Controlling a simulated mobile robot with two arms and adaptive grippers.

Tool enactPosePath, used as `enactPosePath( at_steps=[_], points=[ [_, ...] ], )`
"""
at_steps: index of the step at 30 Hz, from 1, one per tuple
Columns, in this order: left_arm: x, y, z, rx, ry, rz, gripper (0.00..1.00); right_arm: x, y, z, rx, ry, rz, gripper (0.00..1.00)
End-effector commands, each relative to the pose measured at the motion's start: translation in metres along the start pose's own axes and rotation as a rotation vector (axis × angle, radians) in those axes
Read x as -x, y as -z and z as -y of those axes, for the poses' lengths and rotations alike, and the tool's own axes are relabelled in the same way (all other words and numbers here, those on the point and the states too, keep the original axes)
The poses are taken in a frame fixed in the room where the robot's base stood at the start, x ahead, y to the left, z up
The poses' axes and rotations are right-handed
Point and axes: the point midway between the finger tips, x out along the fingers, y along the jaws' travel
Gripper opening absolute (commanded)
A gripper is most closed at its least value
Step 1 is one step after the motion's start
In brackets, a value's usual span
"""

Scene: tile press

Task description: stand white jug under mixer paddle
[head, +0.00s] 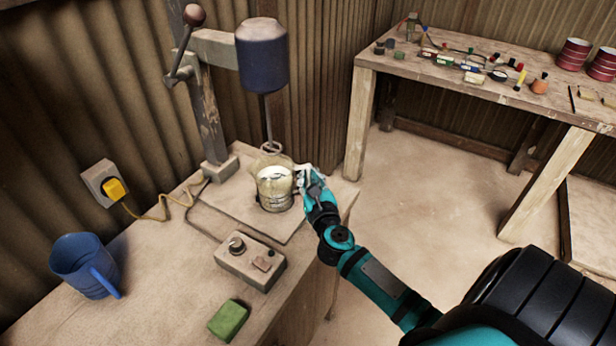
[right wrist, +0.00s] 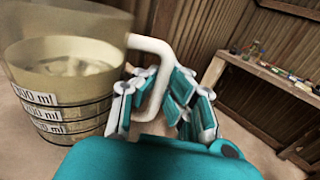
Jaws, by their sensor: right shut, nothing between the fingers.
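The white jug (head: 275,190), clear-sided with volume marks and pale contents, is at the mixer's base plate (head: 240,205), below the mixer paddle (head: 272,148). It looks upright; the paddle's ring end appears at or just over its rim. In the right wrist view the jug (right wrist: 60,95) fills the left side, with its white handle (right wrist: 155,85) toward my gripper. My right gripper (head: 305,178) is at the jug's handle side, its fingers (right wrist: 160,105) shut beside the handle with nothing gripped between them. Whether they touch the handle is unclear. My left gripper is out of view.
The mixer motor (head: 262,55) hangs from a post with a lever (head: 186,50). A control box (head: 250,260), green sponge (head: 229,320) and blue mug (head: 85,265) stand on the bench. A second table (head: 450,75) with small items is at the back right.

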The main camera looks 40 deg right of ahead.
Motion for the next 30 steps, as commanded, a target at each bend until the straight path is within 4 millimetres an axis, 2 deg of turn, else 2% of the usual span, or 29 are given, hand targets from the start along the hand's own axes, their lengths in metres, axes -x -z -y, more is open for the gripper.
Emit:
enactPosePath(
  at_steps=[13, 18, 21, 30],
  points=[
    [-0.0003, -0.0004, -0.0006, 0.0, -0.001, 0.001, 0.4, -0.0036, 0.0008, 0.0009, 0.0, 0.001, 0.001, 0.0],
    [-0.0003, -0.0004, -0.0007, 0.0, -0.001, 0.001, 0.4, -0.0034, 0.0013, 0.0009, 0.0, 0.001, 0.0, 0.23],
    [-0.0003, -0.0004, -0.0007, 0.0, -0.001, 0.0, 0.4, -0.0033, 0.0015, 0.0009, 0.001, 0.001, -0.001, 0.33],
    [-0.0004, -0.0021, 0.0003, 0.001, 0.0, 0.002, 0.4, 0.0009, 0.0042, 0.0006, 0.002, 0.0, -0.005, 0.33]
  ],
)
